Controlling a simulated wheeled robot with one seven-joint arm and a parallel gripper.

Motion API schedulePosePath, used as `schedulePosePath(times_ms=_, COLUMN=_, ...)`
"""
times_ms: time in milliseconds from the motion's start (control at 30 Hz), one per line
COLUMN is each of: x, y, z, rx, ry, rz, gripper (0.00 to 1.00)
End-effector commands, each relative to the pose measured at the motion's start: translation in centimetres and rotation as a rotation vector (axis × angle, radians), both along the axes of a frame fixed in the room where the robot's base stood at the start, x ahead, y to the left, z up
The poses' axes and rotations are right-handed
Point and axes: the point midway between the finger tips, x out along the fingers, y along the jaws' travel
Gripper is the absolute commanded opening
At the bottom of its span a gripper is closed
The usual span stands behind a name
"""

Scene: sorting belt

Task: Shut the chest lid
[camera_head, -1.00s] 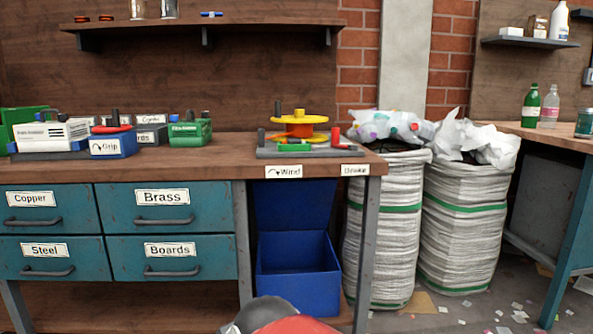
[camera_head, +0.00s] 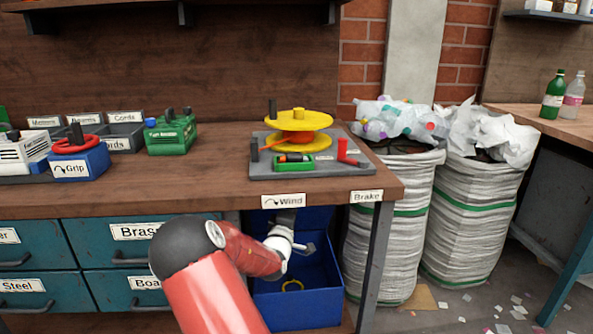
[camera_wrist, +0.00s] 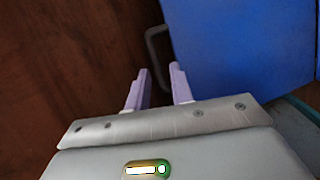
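The blue chest (camera_head: 318,305) stands under the right end of the workbench. My gripper (camera_head: 308,247) is above the chest opening, in front of the lid. In the wrist view, a blue panel (camera_wrist: 240,45), which looks like the lid, fills the upper right, with a grey handle (camera_wrist: 152,47) at its left edge. My two pale fingers are apart and empty, their tips just short of the handle.
The workbench top (camera_head: 200,190) overhangs the chest, with a bench leg (camera_head: 370,265) close on its right. Teal drawers (camera_head: 100,275) are to the left. White sacks (camera_head: 400,225) of waste stand to the right. A spool stand (camera_head: 325,163) sits on the bench above.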

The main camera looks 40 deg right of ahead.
Motion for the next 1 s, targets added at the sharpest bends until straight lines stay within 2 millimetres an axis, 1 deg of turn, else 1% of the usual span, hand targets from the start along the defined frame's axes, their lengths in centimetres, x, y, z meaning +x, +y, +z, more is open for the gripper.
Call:
schedulePosePath(times_ms=33, x=0.1, y=-0.1, z=0.5, rx=-0.043, ry=0.008, rz=-0.007, gripper=0.23)
schedulePosePath(times_ms=100, x=0.1, y=-0.2, z=0.7, rx=-0.08, ry=0.011, rz=-0.014, gripper=0.23)
schedulePosePath(times_ms=233, x=0.8, y=-1.1, z=1.2, rx=-0.094, ry=0.01, rz=-0.018, gripper=0.23)
schedulePosePath(times_ms=500, x=3.2, y=-4.4, z=2.5, rx=-0.091, ry=0.01, rz=-0.018, gripper=0.23)
schedulePosePath(times_ms=600, x=3.9, y=-5.3, z=2.9, rx=-0.089, ry=0.01, rz=-0.016, gripper=0.23)
schedulePosePath(times_ms=800, x=4.6, y=-6.0, z=3.0, rx=-0.088, ry=0.011, rz=-0.016, gripper=0.23)
schedulePosePath(times_ms=1000, x=4.6, y=-6.0, z=3.0, rx=-0.086, ry=0.011, rz=-0.015, gripper=0.23)
